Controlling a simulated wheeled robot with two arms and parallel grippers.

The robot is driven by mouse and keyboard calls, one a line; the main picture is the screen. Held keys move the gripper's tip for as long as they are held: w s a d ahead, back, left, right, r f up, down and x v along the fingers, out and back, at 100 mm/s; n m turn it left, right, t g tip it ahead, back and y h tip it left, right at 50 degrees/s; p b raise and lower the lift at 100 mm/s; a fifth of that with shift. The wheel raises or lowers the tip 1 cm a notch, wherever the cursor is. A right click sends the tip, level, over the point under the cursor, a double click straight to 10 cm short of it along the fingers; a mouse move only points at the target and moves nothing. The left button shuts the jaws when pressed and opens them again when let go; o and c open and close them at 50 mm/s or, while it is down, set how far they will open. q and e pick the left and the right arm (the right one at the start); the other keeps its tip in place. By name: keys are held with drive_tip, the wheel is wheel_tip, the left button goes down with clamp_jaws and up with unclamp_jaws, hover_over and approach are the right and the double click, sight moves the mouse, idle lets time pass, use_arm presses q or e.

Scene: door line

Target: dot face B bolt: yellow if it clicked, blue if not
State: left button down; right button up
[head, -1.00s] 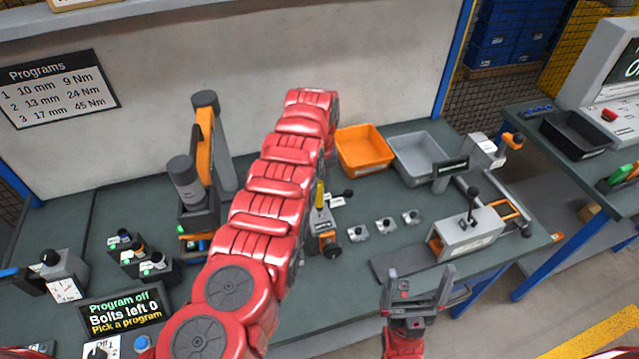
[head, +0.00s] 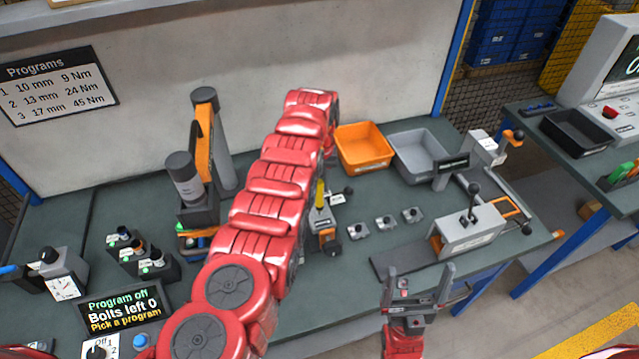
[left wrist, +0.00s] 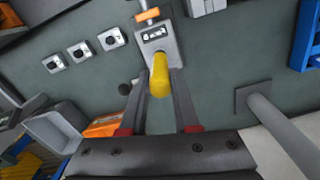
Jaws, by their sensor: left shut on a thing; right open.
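My left gripper (left wrist: 160,98) is shut on a yellow pen-like marker (left wrist: 160,78), seen in the left wrist view. The marker's far end is at a grey block with a label and an orange part (left wrist: 155,38); I cannot tell if they touch. In the head view the yellow marker (head: 320,194) shows just right of my left arm, which hides that gripper. Several small grey blocks with dark round centres (head: 387,223) stand in a row to its right. My right gripper (head: 420,283) is open and empty at the bench's front edge. I cannot make out face B or any dot.
An orange bin (head: 375,158) and a grey bin (head: 433,172) stand behind the blocks. A grey lever fixture (head: 468,232) is at the right. A sign (head: 124,304) reads "Program off, Bolts left 0, Pick a program". A tool stand (head: 223,160) is left of my arm.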

idle(0.4)
use_arm(q)
drive_tip(key=shift+r+p, duration=0.7)
drive_tip(key=shift+r, duration=2.25)
